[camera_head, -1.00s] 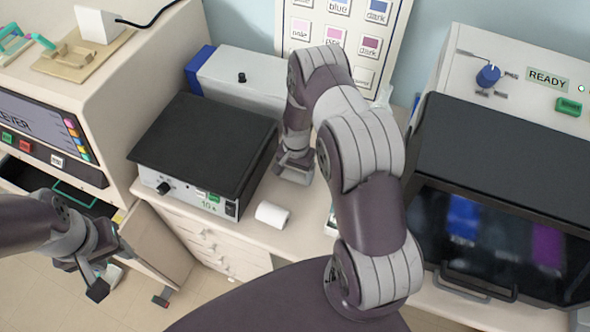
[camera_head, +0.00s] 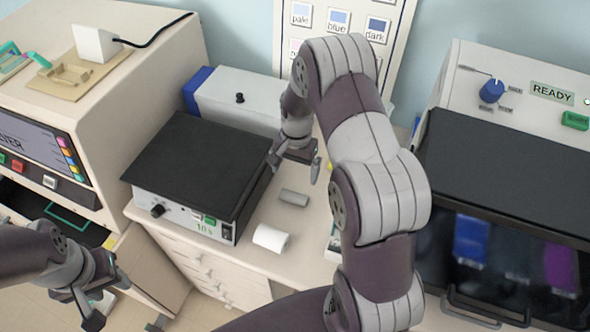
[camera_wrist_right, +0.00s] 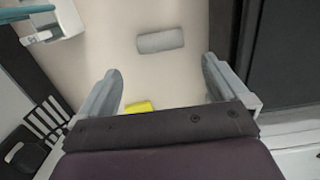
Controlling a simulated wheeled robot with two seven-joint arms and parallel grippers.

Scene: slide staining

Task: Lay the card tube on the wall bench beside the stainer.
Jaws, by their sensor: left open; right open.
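A small grey cylinder (camera_head: 294,197), which I take to be the card tube, lies on its side on the pale wall bench (camera_head: 262,262). It is between the black-topped box and the machine with the READY label, the likely stainer (camera_head: 505,180). My right gripper (camera_head: 294,168) is open and empty above and behind the tube, apart from it. In the right wrist view the tube (camera_wrist_right: 160,40) lies beyond the gap between the spread fingers (camera_wrist_right: 162,70). My left gripper (camera_head: 106,300) is open and empty at the lower left, by an open cabinet.
A white roll (camera_head: 271,237) lies near the bench's front edge. The black-topped box (camera_head: 195,165) stands left of the tube. A yellow item (camera_wrist_right: 140,106) is near my right gripper. My right arm covers part of the bench beside the stainer.

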